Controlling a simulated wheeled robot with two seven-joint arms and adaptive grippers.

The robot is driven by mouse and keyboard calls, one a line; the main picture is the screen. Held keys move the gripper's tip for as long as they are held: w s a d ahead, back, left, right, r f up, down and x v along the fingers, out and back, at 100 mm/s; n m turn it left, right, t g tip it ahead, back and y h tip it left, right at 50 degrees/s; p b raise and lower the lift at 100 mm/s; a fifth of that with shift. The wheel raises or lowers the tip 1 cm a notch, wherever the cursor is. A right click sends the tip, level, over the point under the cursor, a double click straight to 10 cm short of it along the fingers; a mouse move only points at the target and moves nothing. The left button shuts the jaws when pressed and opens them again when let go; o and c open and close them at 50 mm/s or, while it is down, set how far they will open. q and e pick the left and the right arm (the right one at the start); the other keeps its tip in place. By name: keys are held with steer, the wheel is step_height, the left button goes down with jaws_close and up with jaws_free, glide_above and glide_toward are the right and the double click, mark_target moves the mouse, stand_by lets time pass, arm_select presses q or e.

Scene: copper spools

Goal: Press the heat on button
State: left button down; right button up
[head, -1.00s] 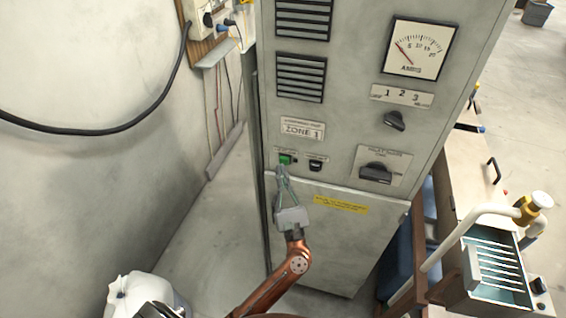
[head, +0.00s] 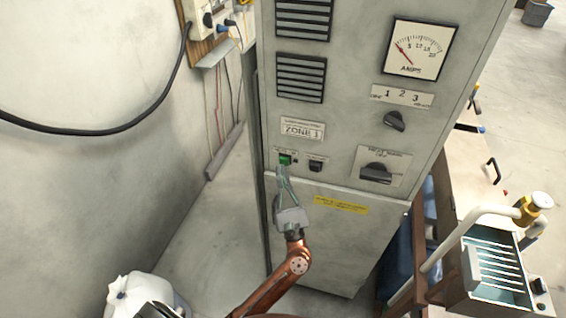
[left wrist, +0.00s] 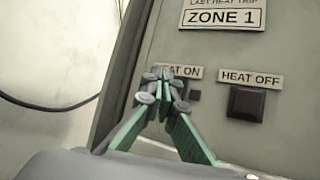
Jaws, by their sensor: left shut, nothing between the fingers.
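The green heat on button (head: 286,159) sits on the grey cabinet's front, below the ZONE 1 plate, in the head view. My left gripper (head: 284,168) is shut and empty, its fingertips at the button's lower edge. In the left wrist view, the shut fingertips (left wrist: 164,76) cover the first letters of the heat on label (left wrist: 185,73) and hide most of the button area. I cannot tell whether they touch the button or press it in.
The black heat off button (head: 316,165) is just right of the heat on button. A dark rotary knob (head: 377,173) is further right, and an amps meter (head: 418,47) is above. A plain wall (head: 90,170) stands left, with open floor between.

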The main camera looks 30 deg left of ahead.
arm_select(q)
steer(key=shift+w, duration=0.15)
steer(key=shift+w+a, duration=0.1)
steer(key=shift+w, duration=0.2)
steer(key=shift+w+a+b, duration=0.1)
steer(key=shift+w+b, duration=0.2)
steer(key=shift+w, duration=0.15)
stand_by(0.8)
steer(key=shift+s, duration=0.15)
stand_by(0.3)
steer(key=shift+s+d, duration=0.2)
steer(key=shift+s, duration=0.55)
steer(key=s, duration=0.2)
steer(key=s+d, duration=0.1)
steer(key=s, duration=0.1)
steer(key=shift+s+d, duration=0.1)
steer(key=shift+s, duration=0.3)
stand_by(0.5)
